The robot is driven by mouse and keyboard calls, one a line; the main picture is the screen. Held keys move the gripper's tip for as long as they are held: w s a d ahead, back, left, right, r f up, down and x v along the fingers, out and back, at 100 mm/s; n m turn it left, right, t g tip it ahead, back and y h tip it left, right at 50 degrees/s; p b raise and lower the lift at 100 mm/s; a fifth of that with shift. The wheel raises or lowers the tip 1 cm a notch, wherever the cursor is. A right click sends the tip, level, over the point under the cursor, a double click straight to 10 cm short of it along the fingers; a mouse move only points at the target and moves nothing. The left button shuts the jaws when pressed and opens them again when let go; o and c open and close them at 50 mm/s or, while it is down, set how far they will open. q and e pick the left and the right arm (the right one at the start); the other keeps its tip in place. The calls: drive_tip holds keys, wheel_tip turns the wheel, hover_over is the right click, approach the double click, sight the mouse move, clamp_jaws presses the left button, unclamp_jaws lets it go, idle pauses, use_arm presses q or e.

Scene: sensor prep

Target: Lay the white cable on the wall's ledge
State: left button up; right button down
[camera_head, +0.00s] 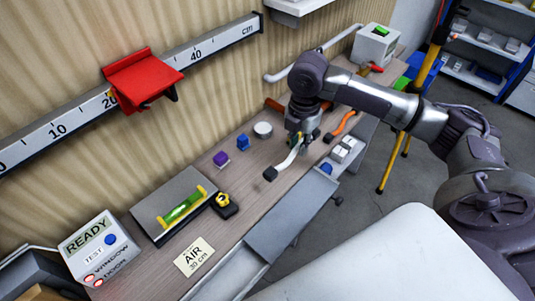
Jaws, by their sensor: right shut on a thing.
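The white cable (287,163) is short and curved, with a dark block at its lower left end (270,174). My right gripper (299,138) points down over the workbench (225,240) and is shut on the cable's upper end. The cable hangs over the bench; whether its dark end touches the top cannot be told. A white ledge (295,8) juts from the wall at the top edge of the view, partly cut off. My left gripper is not in view.
A ruler rail (210,50) with a red bracket (140,78) runs along the wall. On the bench are a purple block (221,159), a blue block (243,142), a tape measure (224,204), a green level on a tray (172,192) and a READY box (95,240).

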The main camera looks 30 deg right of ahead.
sight(267, 164)
drive_tip(key=w+a+f, duration=0.1)
drive_tip(key=w+a, duration=0.1)
drive_tip(key=w+a+f, duration=0.1)
drive_tip(key=w+f, duration=0.1)
drive_tip(key=w+a+f+p, duration=0.1)
drive_tip(key=w+a, duration=0.1)
drive_tip(key=shift+w+a+f, duration=0.15)
drive_tip(key=shift+a+f, duration=0.15)
drive_tip(key=shift+f, duration=0.1)
drive_tip(key=shift+w+f, duration=0.1)
drive_tip(key=shift+f, duration=0.1)
wheel_tip(267, 164, down, 3)
drive_tip(key=shift+f+p, duration=0.1)
drive_tip(key=shift+p, duration=0.5)
drive_tip(key=shift+f, duration=0.3)
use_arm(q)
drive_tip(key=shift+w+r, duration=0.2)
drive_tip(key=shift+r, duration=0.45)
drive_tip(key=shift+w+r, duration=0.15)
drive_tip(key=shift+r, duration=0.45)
use_arm(e)
drive_tip(key=shift+f, duration=0.15)
drive_tip(key=c, duration=1.1)
unclamp_jaws()
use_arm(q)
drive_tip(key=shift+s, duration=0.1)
use_arm(e)
drive_tip(key=shift+o, duration=0.2)
